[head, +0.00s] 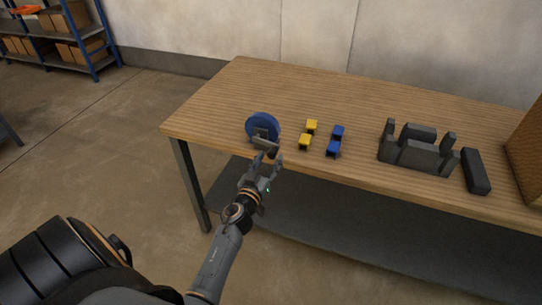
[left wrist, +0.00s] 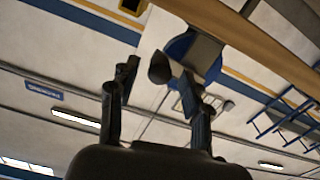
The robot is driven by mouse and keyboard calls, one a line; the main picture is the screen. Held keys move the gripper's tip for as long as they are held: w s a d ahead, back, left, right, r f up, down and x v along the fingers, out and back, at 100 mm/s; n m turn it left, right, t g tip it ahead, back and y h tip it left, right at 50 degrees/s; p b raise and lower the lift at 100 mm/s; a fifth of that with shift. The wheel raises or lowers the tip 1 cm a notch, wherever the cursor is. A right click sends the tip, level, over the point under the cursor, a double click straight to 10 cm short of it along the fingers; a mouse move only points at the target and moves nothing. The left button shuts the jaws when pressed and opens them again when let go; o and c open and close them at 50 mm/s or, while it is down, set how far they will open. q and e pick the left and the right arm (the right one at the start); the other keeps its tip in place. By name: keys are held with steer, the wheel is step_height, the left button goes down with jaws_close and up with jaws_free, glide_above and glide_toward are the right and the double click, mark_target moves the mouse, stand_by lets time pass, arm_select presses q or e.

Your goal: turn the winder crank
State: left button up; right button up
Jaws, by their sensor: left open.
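The winder, a blue disc (head: 262,122) with a grey crank, stands upright near the front left edge of the wooden table (head: 225,100). My left gripper (head: 267,161) is open just in front of the crank, past the table's front edge. In the left wrist view, the blue disc (left wrist: 180,47) is partly hidden behind the grey crank plate (left wrist: 206,53). A dark round knob end (left wrist: 159,69) appears between the open fingers of my left gripper (left wrist: 160,78), with no clear grip on it. My right gripper is not in view.
A dark grey slotted holder (head: 412,156) and a dark bar (head: 475,171) lie farther right. A brown box edge (head: 530,150) is at far right. The table behind the winder is clear.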

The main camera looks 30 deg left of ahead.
arm_select(q)
steer(key=shift+x, duration=1.05)
jaws_close()
